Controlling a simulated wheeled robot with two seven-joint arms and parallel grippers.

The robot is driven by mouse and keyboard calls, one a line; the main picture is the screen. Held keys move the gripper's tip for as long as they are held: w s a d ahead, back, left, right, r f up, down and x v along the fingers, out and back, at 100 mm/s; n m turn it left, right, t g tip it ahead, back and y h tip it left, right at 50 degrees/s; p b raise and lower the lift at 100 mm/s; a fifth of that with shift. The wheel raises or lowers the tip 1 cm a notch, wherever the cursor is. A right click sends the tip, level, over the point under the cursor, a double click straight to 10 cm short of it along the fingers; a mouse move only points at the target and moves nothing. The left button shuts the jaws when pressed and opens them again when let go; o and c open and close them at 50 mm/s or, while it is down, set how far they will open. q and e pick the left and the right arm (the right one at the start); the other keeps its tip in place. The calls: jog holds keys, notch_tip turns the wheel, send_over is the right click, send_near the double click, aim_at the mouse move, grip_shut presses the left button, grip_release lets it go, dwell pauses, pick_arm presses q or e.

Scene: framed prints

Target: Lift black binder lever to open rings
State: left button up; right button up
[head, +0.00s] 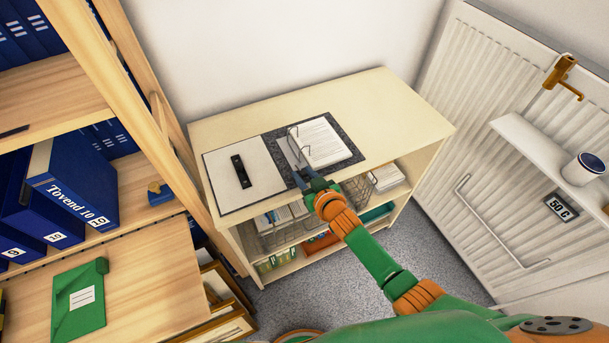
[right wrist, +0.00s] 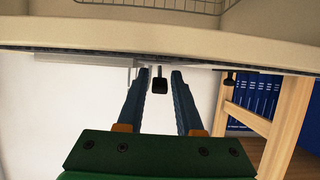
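An open binder (head: 266,143) lies on top of a low cream cabinet. Its inside left cover is white, and a stack of white paper (head: 322,143) sits on its right half with metal rings (head: 293,143) at the left edge of the stack. My right gripper (head: 301,181) is at the front edge of the binder, near the rings. In the right wrist view the fingers of my right gripper (right wrist: 160,72) are apart. The small black lever end (right wrist: 160,87) shows between them, with a gap to either side. The head view hides the lever behind the gripper. My left gripper is out of view.
A narrow black object (head: 241,171) lies on the white cover. The low cabinet (head: 390,105) has bare top at right and wire baskets below. A wooden shelf (head: 150,245) with blue binders stands left; a radiator (head: 480,190) and white ledge with a mug (head: 582,170) stand right.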

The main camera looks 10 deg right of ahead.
aim_at(297, 166)
grip_shut()
jog(key=r+g+p, duration=0.1)
jog(key=p, duration=0.1)
jog(key=r+g+p, duration=0.1)
jog(key=p, duration=0.2)
jog(key=shift+w+a+h, duration=0.1)
jog(key=shift+w+h, duration=0.15)
jog(key=shift+h, duration=0.15)
jog(key=shift+w+g+p, duration=0.1)
jog(key=shift+g+p, duration=0.2)
jog(key=shift+g, duration=0.3)
jog(key=shift+w+a+r+g+h, duration=0.1)
jog(key=shift+w+g+h, duration=0.15)
jog(key=shift+g, duration=0.35)
jog(key=shift+w+a+r+g+h+b, duration=0.15)
jog(key=shift+w+g+h+b, duration=0.15)
jog(key=shift+g, duration=0.3)
jog(key=shift+w+r+g+h+b, duration=0.15)
jog(key=shift+g+b, duration=0.25)
jog(key=shift+g, duration=0.2)
jog(key=shift+s, duration=0.1)
grip_release()
